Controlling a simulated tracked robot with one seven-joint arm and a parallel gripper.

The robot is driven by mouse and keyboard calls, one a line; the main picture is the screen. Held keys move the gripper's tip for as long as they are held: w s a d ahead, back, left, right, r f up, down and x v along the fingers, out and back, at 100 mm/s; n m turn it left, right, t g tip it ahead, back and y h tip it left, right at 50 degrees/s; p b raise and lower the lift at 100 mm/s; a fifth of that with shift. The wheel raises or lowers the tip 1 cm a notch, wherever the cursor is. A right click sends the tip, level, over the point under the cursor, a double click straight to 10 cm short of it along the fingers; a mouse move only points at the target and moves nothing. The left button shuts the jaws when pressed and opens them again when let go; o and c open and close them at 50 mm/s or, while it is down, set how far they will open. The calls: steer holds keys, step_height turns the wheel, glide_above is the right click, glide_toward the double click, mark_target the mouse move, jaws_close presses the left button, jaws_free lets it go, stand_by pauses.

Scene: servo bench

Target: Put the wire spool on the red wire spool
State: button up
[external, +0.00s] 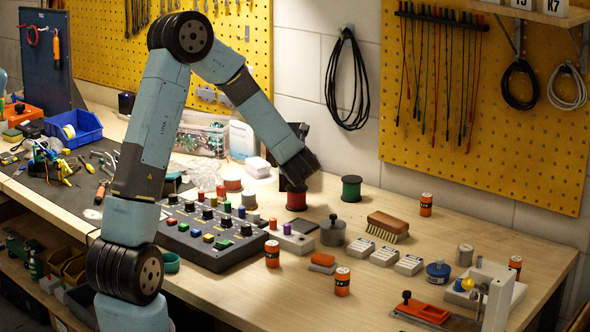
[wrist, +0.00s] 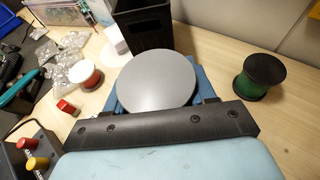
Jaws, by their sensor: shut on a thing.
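My gripper (external: 300,168) points down near the back of the bench, in front of a black bin. In the wrist view a wide grey round flange (wrist: 157,80) sits between the blue fingers, and my gripper is shut on this spool. In the external view a red-wound spool (external: 297,200) shows right under the gripper; I cannot tell whether it is the held one or stands beneath it. Another red spool with a pale top (external: 232,181) stands to the left; it also shows in the wrist view (wrist: 85,76). A green spool with black flanges (external: 351,188) stands to the right.
The black bin (wrist: 145,25) stands close behind the gripper. A control box with knobs (external: 215,238) lies front left. A small red block (wrist: 67,107) is near the pale-topped spool. A grey pot (external: 332,232) and a brush (external: 388,226) stand to the front right.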

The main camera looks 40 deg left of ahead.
step_height(320, 180, down, 3)
stand_by(0.3)
steer(key=o, duration=1.1)
